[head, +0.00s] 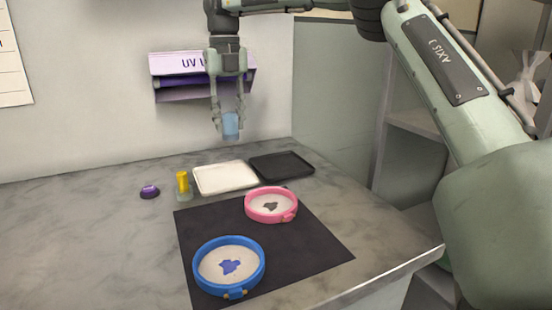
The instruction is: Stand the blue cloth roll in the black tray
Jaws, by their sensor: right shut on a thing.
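The blue cloth roll (230,126) is a small light-blue cylinder held upright between the fingertips of my right gripper (229,118). The gripper points down and is shut on the roll, well above the counter. The black tray (282,166) is a flat, shallow rectangle lying at the back of the counter, to the lower right of the roll in the picture. It looks empty. My left gripper is not in view.
A white tray (225,178) lies beside the black one. A yellow-capped bottle (183,185) and a purple item (150,192) stand to the left. A pink hoop (271,205) and a blue hoop (229,267) lie on a dark mat (310,245). A purple-white wall box (180,66) is behind the gripper.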

